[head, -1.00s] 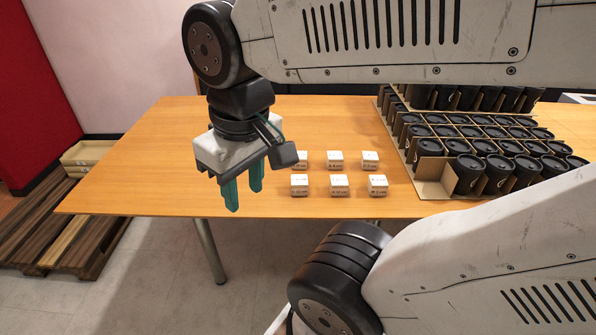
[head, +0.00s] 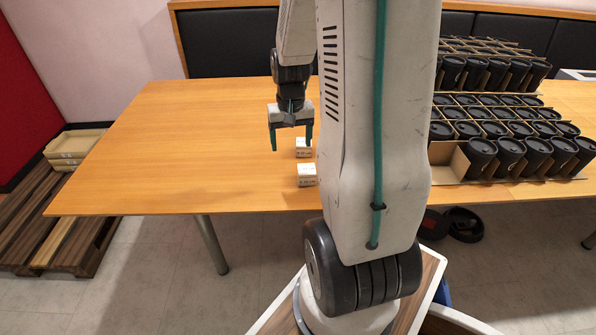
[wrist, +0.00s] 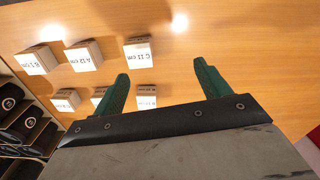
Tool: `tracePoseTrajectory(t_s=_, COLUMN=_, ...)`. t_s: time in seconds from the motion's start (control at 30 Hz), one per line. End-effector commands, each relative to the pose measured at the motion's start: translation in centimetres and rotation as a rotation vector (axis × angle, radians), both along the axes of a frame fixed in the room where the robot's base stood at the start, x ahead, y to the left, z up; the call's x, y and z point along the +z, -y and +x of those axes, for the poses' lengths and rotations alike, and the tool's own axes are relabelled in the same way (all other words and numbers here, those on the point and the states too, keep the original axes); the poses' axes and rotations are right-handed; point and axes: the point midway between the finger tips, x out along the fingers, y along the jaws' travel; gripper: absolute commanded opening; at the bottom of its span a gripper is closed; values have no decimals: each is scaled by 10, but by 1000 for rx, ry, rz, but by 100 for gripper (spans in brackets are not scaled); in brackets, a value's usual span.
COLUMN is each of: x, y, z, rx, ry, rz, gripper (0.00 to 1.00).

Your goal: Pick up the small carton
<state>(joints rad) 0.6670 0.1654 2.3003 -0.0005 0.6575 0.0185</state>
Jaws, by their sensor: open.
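Several small white cartons with printed labels stand on the wooden table in two rows. In the head view, one carton (head: 306,175) stands near the table's front edge and another (head: 303,149) stands behind it; my arm hides the others. The wrist view shows two rows, including a carton marked C (wrist: 138,54) and one marked A (wrist: 83,56). I cannot tell which one is the small carton. My gripper (head: 291,145) points down, open and empty, above the table beside the rear visible carton.
The table (head: 170,150) is clear to the left. Cardboard trays (head: 450,165) of black cups stand at the right. A padded bench (head: 230,45) is behind the table. A pallet (head: 45,220) with light boxes is on the floor at left.

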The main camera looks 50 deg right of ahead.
Motion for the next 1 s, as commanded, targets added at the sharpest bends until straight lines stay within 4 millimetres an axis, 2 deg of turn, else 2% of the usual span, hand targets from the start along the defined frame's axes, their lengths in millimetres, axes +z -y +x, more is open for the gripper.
tracePoseTrajectory(t_s=0.03, x=-18, y=16, z=-5, rx=-38, ry=-10, rz=8, gripper=75)
tracePoseTrajectory(t_s=0.1, x=-35, y=33, z=-9, rx=-76, ry=-13, rz=11, gripper=75)
tracePoseTrajectory(t_s=0.2, x=-52, y=49, z=-13, rx=-111, ry=-13, rz=12, gripper=75)
tracePoseTrajectory(t_s=0.3, x=-62, y=56, z=-16, rx=-128, ry=-15, rz=14, gripper=75)
tracePoseTrajectory(t_s=0.57, x=-91, y=55, z=-17, rx=-129, ry=-15, rz=14, gripper=75)
tracePoseTrajectory(t_s=0.83, x=-129, y=49, z=-18, rx=-129, ry=-16, rz=15, gripper=75)
tracePoseTrajectory(t_s=1.0, x=-139, y=49, z=-17, rx=-128, ry=-14, rz=13, gripper=75)
